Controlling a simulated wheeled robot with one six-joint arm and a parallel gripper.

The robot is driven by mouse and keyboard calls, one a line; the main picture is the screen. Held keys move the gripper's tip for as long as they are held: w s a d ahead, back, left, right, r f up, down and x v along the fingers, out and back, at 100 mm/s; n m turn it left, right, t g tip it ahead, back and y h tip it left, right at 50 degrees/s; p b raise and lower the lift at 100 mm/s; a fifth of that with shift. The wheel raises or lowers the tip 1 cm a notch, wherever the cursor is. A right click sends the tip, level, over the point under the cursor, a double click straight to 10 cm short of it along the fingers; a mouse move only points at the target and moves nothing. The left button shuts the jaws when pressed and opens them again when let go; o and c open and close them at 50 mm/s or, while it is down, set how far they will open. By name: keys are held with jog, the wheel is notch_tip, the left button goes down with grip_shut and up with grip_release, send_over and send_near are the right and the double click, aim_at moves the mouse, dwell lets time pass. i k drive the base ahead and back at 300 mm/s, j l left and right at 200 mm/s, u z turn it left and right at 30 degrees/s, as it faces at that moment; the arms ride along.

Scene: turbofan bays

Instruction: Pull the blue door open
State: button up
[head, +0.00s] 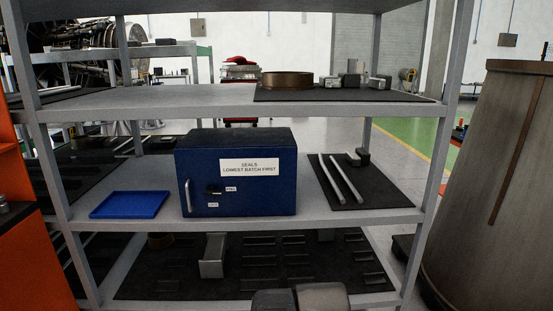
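The blue door (255,195) is the front face of a blue box cabinet (235,141) on the middle shelf. The door looks shut, flush with the cabinet. A vertical silver handle (187,197) is at its left edge. A small dark latch (213,190) sits right of the handle, beside a small upper label that seems to read FREE; a lower label seems to read LOCK. The latch seems to point towards the upper label. A white label about seals is on the door's upper part. My gripper is not in view; rounded grey parts at the bottom edge may be my arm.
A blue tray (130,205) lies left of the cabinet. Two light rods (338,180) lie on a dark mat to the right. Grey shelf posts stand at both sides. A large brown tapered body (500,190) stands at the right and an orange unit (30,240) at the left.

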aim_at(262, 181)
jog(key=i+j+u, duration=0.15)
jog(key=u, duration=0.25)
jog(key=i+u, duration=0.25)
jog(key=u, duration=0.15)
jog(key=i+u, duration=0.2)
jog(key=u, duration=0.25)
